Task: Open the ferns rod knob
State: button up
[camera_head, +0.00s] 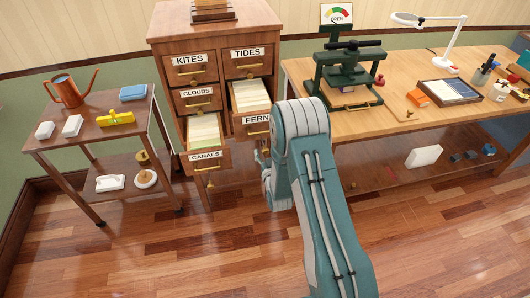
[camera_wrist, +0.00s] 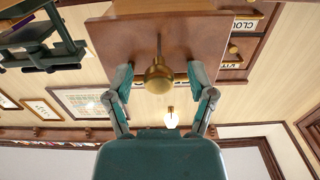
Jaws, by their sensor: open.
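The card cabinet (camera_head: 184,55) stands at the centre of the head view. Its FERNS drawer (camera_head: 252,123) is pulled out, showing cards, with its label partly hidden by my arm. In the wrist view, a brass rod with a round knob (camera_wrist: 158,80) sticks out from a brown wooden panel (camera_wrist: 190,38). My gripper (camera_wrist: 161,75) is open, with one finger on each side of this knob. I cannot tell whether either finger touches it. In the head view, my arm hides most of the gripper and the ferns knob.
The CANALS drawer (camera_head: 206,158) is also pulled out, left of my arm, with its own brass knob (camera_head: 210,184) below its front. A cart (camera_head: 90,135) stands at left. A workbench (camera_head: 390,105) with a green press (camera_head: 345,75) stands at right. The foreground floor is clear.

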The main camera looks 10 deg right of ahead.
jog(key=s, duration=1.1)
jog(key=shift+s, duration=0.4)
notch_tip(320, 180, up, 17)
jog(key=g, duration=0.6)
jog(key=s+r+g, duration=0.3)
jog(key=s+r, duration=0.3)
jog(key=s, duration=0.6)
jog(key=s+r+g, duration=0.3)
jog(key=s+r, duration=0.2)
jog(key=s, duration=0.8)
jog(key=shift+r, duration=0.35)
jog(key=shift+w, duration=0.2)
